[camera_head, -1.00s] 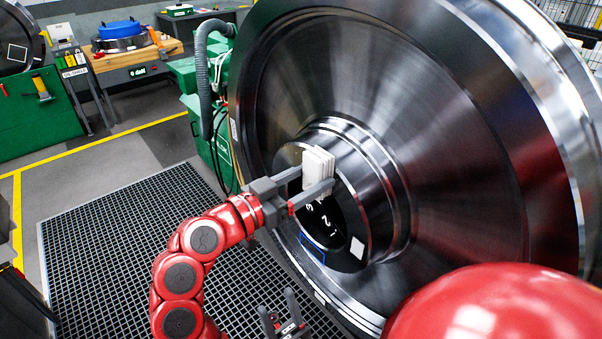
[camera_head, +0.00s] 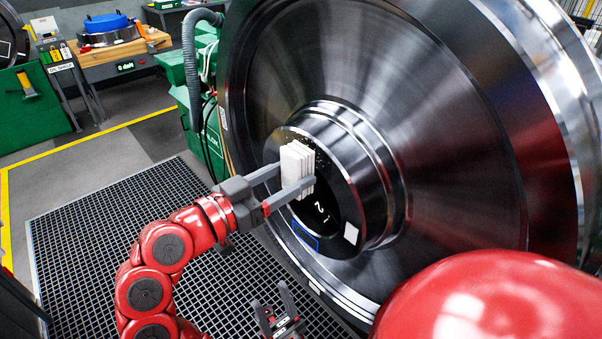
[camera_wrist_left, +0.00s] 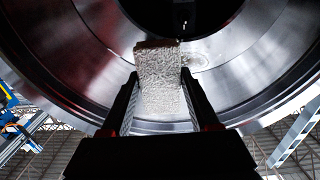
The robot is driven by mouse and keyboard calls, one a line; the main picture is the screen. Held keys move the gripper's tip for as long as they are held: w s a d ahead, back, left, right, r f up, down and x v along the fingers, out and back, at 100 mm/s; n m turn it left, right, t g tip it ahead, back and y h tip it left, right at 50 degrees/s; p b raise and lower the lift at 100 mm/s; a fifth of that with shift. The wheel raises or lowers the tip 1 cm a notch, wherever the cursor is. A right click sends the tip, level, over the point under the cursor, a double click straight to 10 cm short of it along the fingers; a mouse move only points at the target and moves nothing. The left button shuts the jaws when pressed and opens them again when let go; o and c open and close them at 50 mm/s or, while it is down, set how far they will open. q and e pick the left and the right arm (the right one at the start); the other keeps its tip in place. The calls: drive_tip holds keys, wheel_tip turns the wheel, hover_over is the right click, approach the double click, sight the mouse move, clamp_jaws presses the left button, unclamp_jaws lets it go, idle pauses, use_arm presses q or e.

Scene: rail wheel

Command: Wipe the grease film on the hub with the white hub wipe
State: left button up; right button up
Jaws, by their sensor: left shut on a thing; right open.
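The white hub wipe (camera_head: 297,168) is a folded white block in my left gripper (camera_head: 296,180), in front of the hub (camera_head: 362,160) of the large steel wheel. My left gripper is shut on it, one finger on each side. In the left wrist view the wipe (camera_wrist_left: 161,78) stands between the fingers (camera_wrist_left: 160,92), its far end against or close to the hub face; I cannot tell if they touch. A pale, speckled patch of film (camera_wrist_left: 200,56) shows on the metal beside the wipe. My right gripper (camera_head: 272,302) is open and empty, low over the floor grating.
The steel wheel (camera_head: 440,120) fills the right side. The hub face carries white digits, a blue outline (camera_head: 305,236) and a pale square (camera_head: 351,234). A green machine (camera_head: 205,110) with a grey hose stands behind left. A wooden bench (camera_head: 120,50) is farther back.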

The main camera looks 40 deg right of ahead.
use_arm(q)
drive_tip(key=shift+a, duration=0.95)
drive_tip(key=shift+s+a+f+b, duration=0.1)
drive_tip(key=shift+a+b, duration=0.8)
drive_tip(key=shift+a, duration=0.55)
drive_tip(key=shift+s, duration=0.1)
drive_tip(key=shift+d, duration=0.1)
drive_tip(key=shift+w+d+f+b, duration=0.15)
drive_tip(key=shift+d+b, duration=0.6)
drive_tip(key=shift+d, duration=0.65)
drive_tip(key=shift+w+d+r+b, duration=0.1)
drive_tip(key=shift+d+b, duration=0.65)
drive_tip(key=shift+d, duration=1.2)
